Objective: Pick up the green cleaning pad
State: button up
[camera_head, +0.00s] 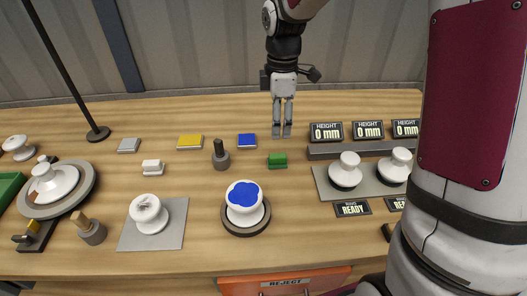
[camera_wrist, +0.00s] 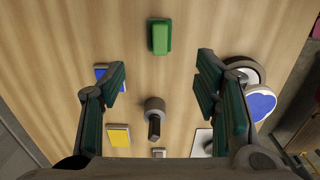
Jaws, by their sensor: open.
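The green cleaning pad (camera_head: 277,160) is a small green block lying on the wooden table, right of the dark-knobbed grey cylinder. In the wrist view the green pad (camera_wrist: 160,37) lies near the top, beyond the fingertips and roughly centred between them. My gripper (camera_head: 282,134) points down behind the pad in the head view, apart from it. In the wrist view my gripper (camera_wrist: 162,68) has its two fingers spread wide with nothing held between them.
Near the pad are a blue pad (camera_head: 247,141), a yellow pad (camera_head: 190,142), the grey cylinder (camera_head: 220,160) and a blue-topped insulator (camera_head: 244,196). A height-display block (camera_head: 350,151) stands to the right. Bare wood surrounds the green pad.

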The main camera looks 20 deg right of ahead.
aim_at(278, 155)
notch_tip(278, 155, down, 13)
dwell(0.6)
jog(key=c, duration=1.2)
